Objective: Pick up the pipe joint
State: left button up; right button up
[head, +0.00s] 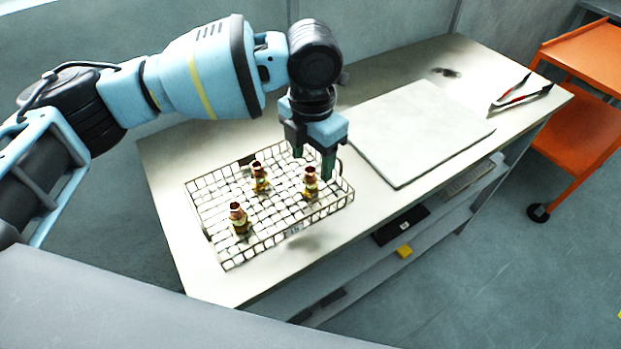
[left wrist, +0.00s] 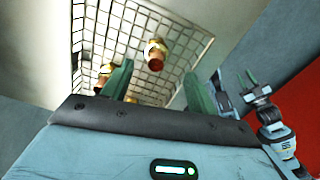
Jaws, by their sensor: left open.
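Three copper-and-brass pipe joints stand in a wire mesh basket (head: 279,236): one at right (head: 310,182), one at the back (head: 260,177), one at front left (head: 239,218). My left gripper (head: 314,160) hangs open and empty just above and beside the right joint. In the left wrist view, one joint (left wrist: 155,55) shows between and beyond the open fingers (left wrist: 160,82). The other joints there are partly hidden by the left finger and the gripper body. My right gripper (left wrist: 246,78) shows small at the right of that view, away from the basket; its opening is unclear.
The basket stands on a pale bench (head: 190,270). A flat light board (head: 420,130) lies right of it, with red-handled tongs (head: 520,95) beyond. An orange cart (head: 585,60) stands at far right. A wall runs behind the bench.

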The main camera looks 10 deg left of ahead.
aim_at(310, 170)
pick_arm(q)
jog(key=shift+w+f, duration=0.15)
jog(key=shift+f, duration=0.8)
jog(key=shift+a+f, duration=0.15)
jog(key=shift+f, duration=1.15)
jog(key=shift+a+f, duration=0.1)
jog(key=shift+f, duration=1.2)
jog(key=c, duration=1.1)
jog(key=shift+c, duration=0.3)
jog(key=shift+r, duration=0.1)
